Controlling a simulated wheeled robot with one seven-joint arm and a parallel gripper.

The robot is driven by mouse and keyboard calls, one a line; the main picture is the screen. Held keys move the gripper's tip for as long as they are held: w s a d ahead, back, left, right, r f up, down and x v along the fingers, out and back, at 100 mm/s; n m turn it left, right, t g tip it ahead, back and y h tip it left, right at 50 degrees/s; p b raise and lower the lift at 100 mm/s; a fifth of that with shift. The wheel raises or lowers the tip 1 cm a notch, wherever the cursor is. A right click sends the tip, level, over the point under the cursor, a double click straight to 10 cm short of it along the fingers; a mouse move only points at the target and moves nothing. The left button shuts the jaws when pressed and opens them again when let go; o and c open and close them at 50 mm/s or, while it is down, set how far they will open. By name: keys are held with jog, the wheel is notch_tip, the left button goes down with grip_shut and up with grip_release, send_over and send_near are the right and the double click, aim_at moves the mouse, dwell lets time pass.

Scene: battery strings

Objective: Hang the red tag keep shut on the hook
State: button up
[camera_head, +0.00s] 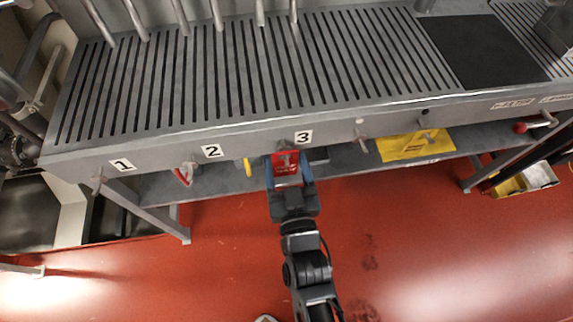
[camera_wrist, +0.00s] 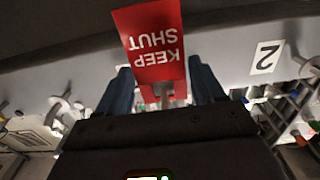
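The red tag (camera_head: 286,166) with white lettering is between the two blue fingers of my gripper (camera_head: 289,178), in front of the grey bench edge just below label 3. In the wrist view the tag (camera_wrist: 152,42) reads KEEP SHUT upside down and sticks out past the fingertips. The fingers of my gripper (camera_wrist: 162,78) sit against its two side edges, so it looks shut on the tag. The tag covers what is behind it. I cannot tell whether it touches a hook there.
Plates 1 (camera_head: 122,165), 2 (camera_head: 212,151) and 3 (camera_head: 303,137) mark the bench front. A yellow sheet (camera_head: 415,146) lies on the lower shelf. The red floor in front is clear.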

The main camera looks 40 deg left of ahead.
jog(key=o, duration=0.3)
jog(key=shift+o, duration=0.2)
jog(key=v, duration=0.8)
